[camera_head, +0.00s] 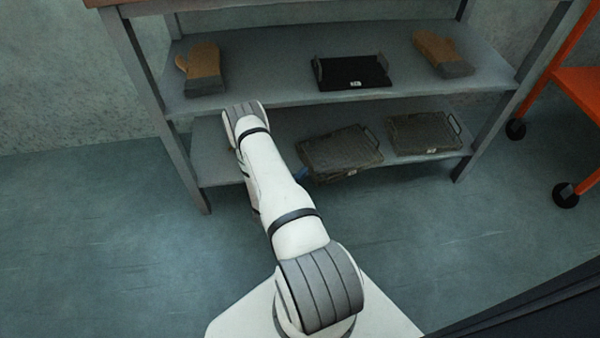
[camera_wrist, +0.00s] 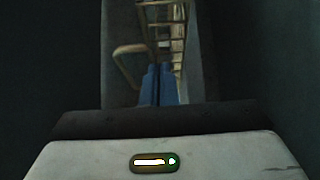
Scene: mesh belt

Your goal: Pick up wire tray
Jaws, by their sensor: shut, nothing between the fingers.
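Two dark wire trays lie on the lower shelf in the head view: one in the middle (camera_head: 340,148) and one at the right (camera_head: 425,133). The right one has a handle loop at its end. In the wrist view, brass-coloured wire bars (camera_wrist: 168,20) and a bent wire handle (camera_wrist: 127,62) show just beyond the fingers; I cannot tell which tray they belong to. My gripper (camera_wrist: 161,72) has blue fingers, closed together and empty, beside the handle. In the head view, a bit of blue shows at the middle tray's left front corner; my arm hides most of the gripper.
The upper shelf (camera_head: 270,88) holds a brown mitt at left (camera_head: 202,68), a black tray (camera_head: 352,72) and another mitt at right (camera_head: 442,55). Grey posts frame the rack. An orange cart (camera_head: 580,90) stands at right. The floor in front is clear.

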